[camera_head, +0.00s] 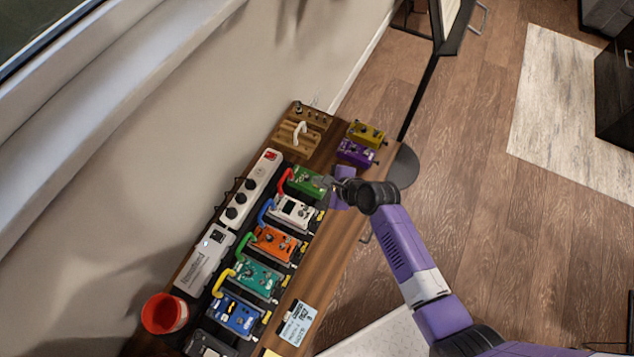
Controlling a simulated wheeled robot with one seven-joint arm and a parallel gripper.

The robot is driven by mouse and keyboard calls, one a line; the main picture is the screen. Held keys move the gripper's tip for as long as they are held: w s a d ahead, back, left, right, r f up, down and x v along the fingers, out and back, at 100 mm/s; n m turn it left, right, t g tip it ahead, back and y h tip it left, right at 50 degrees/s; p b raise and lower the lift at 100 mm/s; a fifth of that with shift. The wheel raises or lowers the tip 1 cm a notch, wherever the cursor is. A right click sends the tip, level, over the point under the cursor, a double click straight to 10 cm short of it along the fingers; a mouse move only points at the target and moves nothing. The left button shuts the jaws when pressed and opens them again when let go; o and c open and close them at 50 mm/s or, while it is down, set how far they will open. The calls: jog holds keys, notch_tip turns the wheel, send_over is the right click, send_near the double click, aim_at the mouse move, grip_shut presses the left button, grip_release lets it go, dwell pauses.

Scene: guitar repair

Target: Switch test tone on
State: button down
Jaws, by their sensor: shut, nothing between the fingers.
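No label reading "test tone" is legible, so I cannot tell which device carries that switch. A row of pedals runs along the bench: green (305,178), white (295,212), orange (272,243), teal (256,277) and blue (234,313). A brown box with small knobs (312,115) stands at the far end. My gripper (324,182) is shut and empty, at the right end of the green pedal. I cannot tell whether it touches the pedal. My wrist hides part of the bench edge there.
A white power strip (254,187) and a grey-white box (203,258) lie along the wall side. A red cup (164,314) stands at the near left. Yellow (366,133) and purple (355,152) pedals sit at the far right. A note card (298,323) lies in front.

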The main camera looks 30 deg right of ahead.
jog(key=shift+r, duration=0.1)
jog(key=shift+r+p, duration=0.5)
jog(key=shift+p, duration=0.4)
jog(key=shift+r, duration=0.1)
notch_tip(320, 180, up, 6)
jog(key=p, duration=0.6)
jog(key=shift+p, duration=0.3)
